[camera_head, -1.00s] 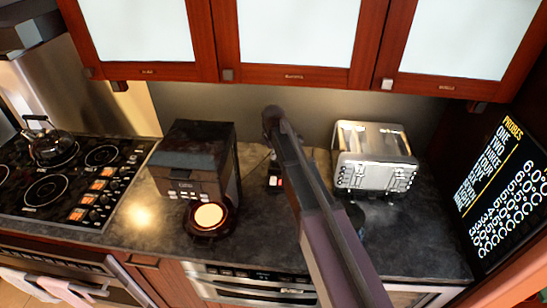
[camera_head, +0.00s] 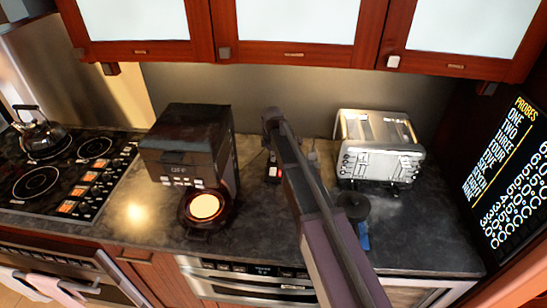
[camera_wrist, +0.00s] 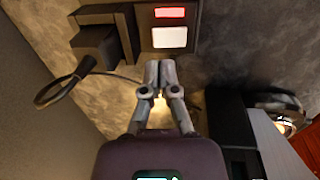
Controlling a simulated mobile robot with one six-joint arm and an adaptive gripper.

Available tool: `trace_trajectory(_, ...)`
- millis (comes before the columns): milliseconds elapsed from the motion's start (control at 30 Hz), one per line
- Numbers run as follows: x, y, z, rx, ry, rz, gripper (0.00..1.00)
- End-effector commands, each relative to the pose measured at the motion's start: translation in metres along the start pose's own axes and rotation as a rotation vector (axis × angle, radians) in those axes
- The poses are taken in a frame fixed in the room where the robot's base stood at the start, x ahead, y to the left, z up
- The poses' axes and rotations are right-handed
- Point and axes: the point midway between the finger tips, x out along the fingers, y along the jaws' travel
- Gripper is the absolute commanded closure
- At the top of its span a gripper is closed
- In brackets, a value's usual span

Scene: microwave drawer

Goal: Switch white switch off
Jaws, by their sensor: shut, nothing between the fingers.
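The white switch (camera_wrist: 170,37) is a pale rectangle on a dark panel in the wrist view, just below a red switch (camera_wrist: 170,12). In the head view, the small panel with red and white marks (camera_head: 273,171) stands on the counter, partly hidden by my arm. My gripper (camera_wrist: 160,68) is shut and empty. Its fingertips show just below the white switch in the wrist view; I cannot tell whether they touch the panel. The fingers are hidden in the head view.
A black plug block with a cable (camera_wrist: 95,45) sits left of the panel. Wooden cabinets (camera_head: 300,50) hang above.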

Motion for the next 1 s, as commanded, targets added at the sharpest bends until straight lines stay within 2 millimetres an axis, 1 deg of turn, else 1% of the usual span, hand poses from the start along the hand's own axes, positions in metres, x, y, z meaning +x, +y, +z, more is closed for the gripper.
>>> trace_trajectory(33, 0.008, 0.000, 0.000, 0.000, 0.000, 0.000, 1.00)
trace_trajectory(500, 0.043, 0.000, -0.001, -0.001, 0.000, 0.000, 1.00)
trace_trajectory(733, 0.052, 0.000, -0.001, -0.001, 0.000, 0.000, 1.00)
trace_trajectory(1000, 0.053, 0.000, -0.001, -0.001, 0.000, 0.000, 1.00)
